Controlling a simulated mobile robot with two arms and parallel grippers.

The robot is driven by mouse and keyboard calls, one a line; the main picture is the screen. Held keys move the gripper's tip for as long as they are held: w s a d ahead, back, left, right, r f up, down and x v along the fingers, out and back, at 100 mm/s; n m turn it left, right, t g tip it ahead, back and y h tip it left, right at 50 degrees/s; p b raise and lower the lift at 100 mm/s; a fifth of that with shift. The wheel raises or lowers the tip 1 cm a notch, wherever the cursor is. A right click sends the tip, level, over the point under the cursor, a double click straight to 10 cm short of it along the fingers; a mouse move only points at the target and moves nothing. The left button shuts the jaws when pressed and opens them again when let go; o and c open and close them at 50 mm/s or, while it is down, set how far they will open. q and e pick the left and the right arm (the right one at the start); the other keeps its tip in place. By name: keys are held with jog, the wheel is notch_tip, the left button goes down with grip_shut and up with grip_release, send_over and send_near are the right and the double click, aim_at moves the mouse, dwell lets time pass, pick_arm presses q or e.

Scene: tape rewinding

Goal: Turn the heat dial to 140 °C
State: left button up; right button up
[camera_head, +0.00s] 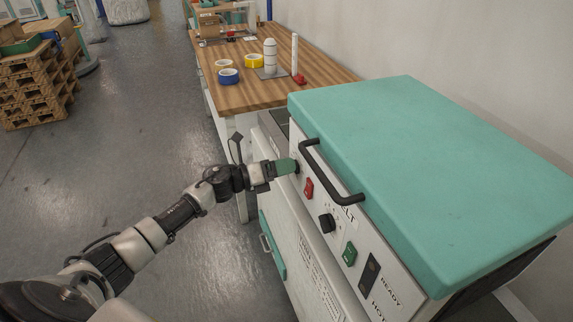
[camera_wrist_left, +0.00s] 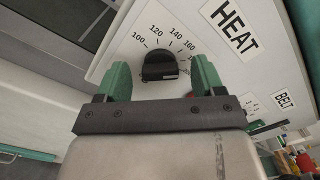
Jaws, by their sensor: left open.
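The black heat dial (camera_wrist_left: 160,64) sits on the pale panel in the left wrist view, below an arc of numbers that includes 100, 120, 140 and 160. The HEAT label (camera_wrist_left: 230,27) is up and to the right of it. I cannot make out which number the dial points at. My left gripper (camera_wrist_left: 161,72) is open, with one green finger on each side of the dial; gaps show between fingers and dial. In the head view my left gripper (camera_head: 285,167) is at the far left end of the panel and hides most of the dial. My right gripper is not in view.
The machine has a teal lid (camera_head: 430,170) with a black handle (camera_head: 325,172) near the gripper. A red switch (camera_head: 309,188), a second black knob (camera_head: 327,222) and a green button (camera_head: 350,253) follow along the panel. A wooden bench (camera_head: 255,93) with tape rolls stands behind.

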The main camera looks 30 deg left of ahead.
pick_arm(q)
jog(key=shift+w+d, duration=0.35)
jog(key=shift+w, duration=0.1)
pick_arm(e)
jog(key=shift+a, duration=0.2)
pick_arm(q)
jog(key=c, duration=0.9)
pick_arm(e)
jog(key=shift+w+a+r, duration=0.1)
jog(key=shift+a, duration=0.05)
